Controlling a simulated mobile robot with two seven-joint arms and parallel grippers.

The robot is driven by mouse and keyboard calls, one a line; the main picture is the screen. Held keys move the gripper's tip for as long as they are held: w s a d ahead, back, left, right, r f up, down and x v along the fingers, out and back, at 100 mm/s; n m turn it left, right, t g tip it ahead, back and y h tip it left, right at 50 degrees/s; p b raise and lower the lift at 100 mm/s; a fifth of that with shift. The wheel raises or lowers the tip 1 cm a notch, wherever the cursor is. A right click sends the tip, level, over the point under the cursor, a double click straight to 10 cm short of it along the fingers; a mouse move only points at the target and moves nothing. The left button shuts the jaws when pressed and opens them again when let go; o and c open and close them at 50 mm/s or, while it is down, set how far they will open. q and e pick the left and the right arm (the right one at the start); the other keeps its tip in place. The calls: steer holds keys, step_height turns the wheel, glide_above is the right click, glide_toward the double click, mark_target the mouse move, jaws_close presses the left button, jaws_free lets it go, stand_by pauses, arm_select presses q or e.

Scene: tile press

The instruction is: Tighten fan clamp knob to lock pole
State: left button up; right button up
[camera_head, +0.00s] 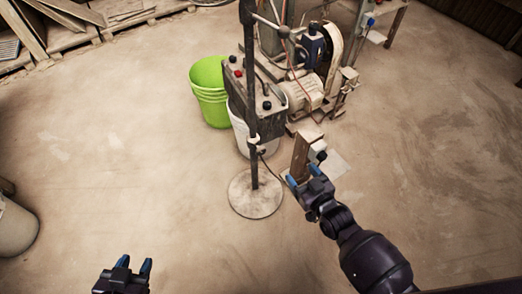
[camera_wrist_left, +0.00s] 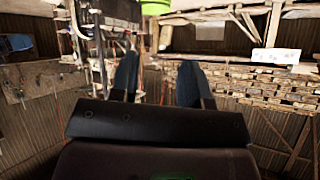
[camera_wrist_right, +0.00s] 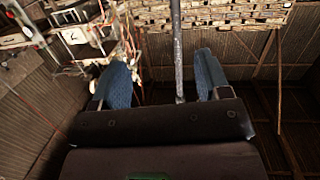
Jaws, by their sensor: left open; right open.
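A dark upright pole (camera_head: 252,100) rises from a round, dusty base plate (camera_head: 255,196) on the floor. A small pale collar (camera_head: 253,139) sits partway up the pole; I cannot make out a separate knob on it. My right gripper (camera_head: 303,177) is open and empty, to the right of the lower pole and apart from it. In the right wrist view the pole (camera_wrist_right: 177,45) appears in the gap between the blue fingers, beyond their tips. My left gripper (camera_head: 133,268) is open and empty at the bottom left, far from the pole.
A press machine (camera_head: 304,90) with a motor stands behind the pole. A green bucket (camera_head: 209,92) and a white bucket (camera_head: 238,130) stand close behind it. A brown post (camera_head: 299,158) is beside my right gripper.

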steer(key=w+a+f+n+y+b, duration=0.1)
steer(key=w+a+f+y+b, duration=0.2)
steer(key=w+f, duration=0.35)
steer(key=b, duration=0.6)
glide_toward(262, 153)
steer(key=shift+n+t, duration=0.3)
steer(key=x, duration=0.3)
steer(key=b+x, duration=0.1)
steer(key=x, duration=0.2)
steer(key=b+x, duration=0.1)
steer(key=x, duration=0.2)
steer(key=shift+a+f, duration=0.2)
steer(key=shift+f, duration=0.05)
arm_select(q)
step_height(262, 153, down, 6)
steer(key=shift+w+d+m+t+h+b, duration=0.2)
steer(key=shift+d+m+t+h+b, duration=0.1)
steer(key=shift+d, duration=0.15)
arm_select(e)
steer(key=shift+w+a+r, duration=0.15)
steer(key=shift+w+a, duration=0.1)
steer(key=shift+w, duration=0.35)
arm_select(q)
steer(key=shift+f, duration=0.1)
arm_select(e)
steer(key=shift+c, duration=0.2)
steer(key=c, duration=0.9)
arm_select(q)
steer(key=shift+s+f, duration=0.15)
